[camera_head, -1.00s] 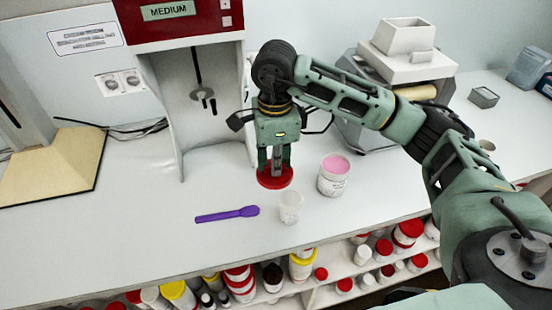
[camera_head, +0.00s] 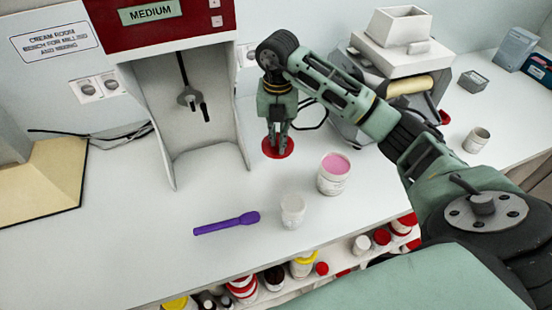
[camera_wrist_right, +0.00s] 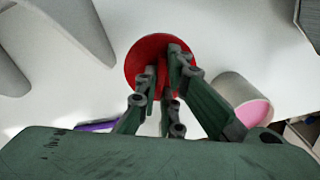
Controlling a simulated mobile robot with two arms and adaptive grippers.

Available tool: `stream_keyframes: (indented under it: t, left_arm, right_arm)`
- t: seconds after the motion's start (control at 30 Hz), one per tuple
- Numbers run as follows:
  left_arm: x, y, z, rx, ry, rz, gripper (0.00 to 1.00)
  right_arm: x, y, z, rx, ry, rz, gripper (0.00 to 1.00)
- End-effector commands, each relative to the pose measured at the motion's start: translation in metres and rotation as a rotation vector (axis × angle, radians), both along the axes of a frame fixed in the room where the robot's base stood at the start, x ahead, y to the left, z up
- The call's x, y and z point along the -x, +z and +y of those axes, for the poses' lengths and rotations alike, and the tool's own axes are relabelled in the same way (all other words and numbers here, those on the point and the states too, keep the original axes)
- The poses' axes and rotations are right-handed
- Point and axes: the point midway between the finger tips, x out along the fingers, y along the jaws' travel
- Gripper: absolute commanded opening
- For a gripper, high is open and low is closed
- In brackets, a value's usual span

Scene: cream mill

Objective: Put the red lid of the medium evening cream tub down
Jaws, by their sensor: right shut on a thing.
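The red lid (camera_head: 277,149) is at the fingertips of my right gripper (camera_head: 277,138), at or just above the white bench behind the tubs. In the right wrist view the red lid (camera_wrist_right: 140,62) is a round disc and the fingers (camera_wrist_right: 165,75) are shut on its middle. I cannot tell whether the lid touches the bench. The open tub of pink cream (camera_head: 333,175) stands upright to the right and nearer; it also shows in the right wrist view (camera_wrist_right: 240,98). My left gripper is not in view.
A small clear cup (camera_head: 292,211) and a purple spatula (camera_head: 227,223) are on the bench in front. The red and white MEDIUM machine (camera_head: 207,165) stands at the left, close to the gripper. A white-topped mill (camera_head: 395,60) stands behind right. Bare bench lies around the lid.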

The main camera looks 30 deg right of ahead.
Motion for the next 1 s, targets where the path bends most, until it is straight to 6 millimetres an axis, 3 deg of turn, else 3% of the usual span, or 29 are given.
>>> stream_keyframes:
  t: [0.2,0.6,0.97,1.0]
  left_arm:
    - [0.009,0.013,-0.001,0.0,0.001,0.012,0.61]
    - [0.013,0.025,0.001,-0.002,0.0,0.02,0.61]
    - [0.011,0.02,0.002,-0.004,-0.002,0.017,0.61]
    - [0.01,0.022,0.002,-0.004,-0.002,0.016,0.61]
  right_arm:
    - [0.001,-0.035,0.0,0.0,0.002,0.004,0.0]
    - [0.001,-0.078,0.0,0.0,0.003,0.004,0.0]
    - [0.001,-0.085,0.0,0.001,0.005,0.001,0.0]
    - [0.0,-0.083,0.0,0.001,0.005,0.0,0.09]
